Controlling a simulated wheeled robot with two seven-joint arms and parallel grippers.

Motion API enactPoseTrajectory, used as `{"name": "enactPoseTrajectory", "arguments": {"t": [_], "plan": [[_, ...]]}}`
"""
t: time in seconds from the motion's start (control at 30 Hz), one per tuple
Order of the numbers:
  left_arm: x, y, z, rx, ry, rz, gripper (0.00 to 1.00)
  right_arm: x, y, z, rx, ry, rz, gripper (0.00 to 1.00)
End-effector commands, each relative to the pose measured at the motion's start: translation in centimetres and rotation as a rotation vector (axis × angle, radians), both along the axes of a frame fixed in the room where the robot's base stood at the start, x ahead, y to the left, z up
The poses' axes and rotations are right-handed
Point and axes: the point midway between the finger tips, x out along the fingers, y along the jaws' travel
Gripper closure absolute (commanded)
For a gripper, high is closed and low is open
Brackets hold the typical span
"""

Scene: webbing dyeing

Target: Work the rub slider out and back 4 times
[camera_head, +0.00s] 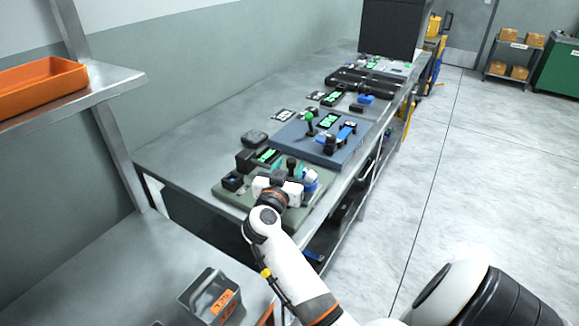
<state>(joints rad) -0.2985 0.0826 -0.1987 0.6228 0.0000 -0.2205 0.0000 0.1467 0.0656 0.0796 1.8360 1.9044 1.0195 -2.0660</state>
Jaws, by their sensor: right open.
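My right gripper (281,181) is open over the green base plate (232,196) at the near end of the workbench. A black knob (291,163) stands upright just beyond the gripper; it may be the rub slider's handle, but I cannot tell for sure. The gripper hides the foot of this knob and much of the plate's middle. I cannot tell whether the fingers touch anything. My left gripper is not in view.
A blue board (290,134) with a green-knobbed lever (309,120) lies just beyond the green plate. More devices stand farther along the workbench (185,157). A grey caddy (208,296) stands at the lower left, and an orange tray (40,84) is on the shelf. Open floor lies right.

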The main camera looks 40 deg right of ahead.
Motion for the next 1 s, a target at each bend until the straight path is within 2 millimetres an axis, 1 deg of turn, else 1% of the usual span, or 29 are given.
{"name": "enactPoseTrajectory", "arguments": {"t": [0.1, 0.37, 0.4, 0.47, 0.5, 0.67, 0.7, 0.87, 0.97, 1.0], "plan": [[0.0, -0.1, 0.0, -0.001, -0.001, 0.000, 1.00, 0.3, -0.6, 0.0, 0.000, 0.000, -0.001, 0.54], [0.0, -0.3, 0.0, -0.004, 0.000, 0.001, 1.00, 0.4, -0.7, 0.0, 0.001, -0.001, -0.001, 0.54], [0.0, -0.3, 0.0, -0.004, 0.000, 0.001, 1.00, 0.4, -0.7, 0.0, 0.001, -0.001, -0.001, 0.55], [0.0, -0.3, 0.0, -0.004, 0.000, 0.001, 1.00, 0.4, -0.7, 0.0, 0.001, -0.001, -0.001, 0.65], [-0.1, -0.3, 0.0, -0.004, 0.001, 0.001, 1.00, 0.4, -0.7, 0.0, 0.001, -0.001, -0.001, 0.72], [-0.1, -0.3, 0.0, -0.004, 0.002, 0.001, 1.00, 0.4, -0.7, 0.0, 0.000, 0.000, -0.001, 0.98], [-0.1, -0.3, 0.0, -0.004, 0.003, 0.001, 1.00, 0.4, -0.7, 0.0, 0.000, 0.000, -0.001, 1.00], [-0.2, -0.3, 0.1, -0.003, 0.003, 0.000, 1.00, 0.5, -0.7, 0.0, 0.000, 0.000, -0.001, 1.00], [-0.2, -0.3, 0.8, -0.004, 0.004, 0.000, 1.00, 1.3, -0.5, 0.2, 0.002, 0.002, -0.001, 1.00], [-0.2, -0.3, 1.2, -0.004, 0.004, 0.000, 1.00, 1.9, -0.3, 0.4, 0.002, 0.002, -0.001, 1.00]]}}
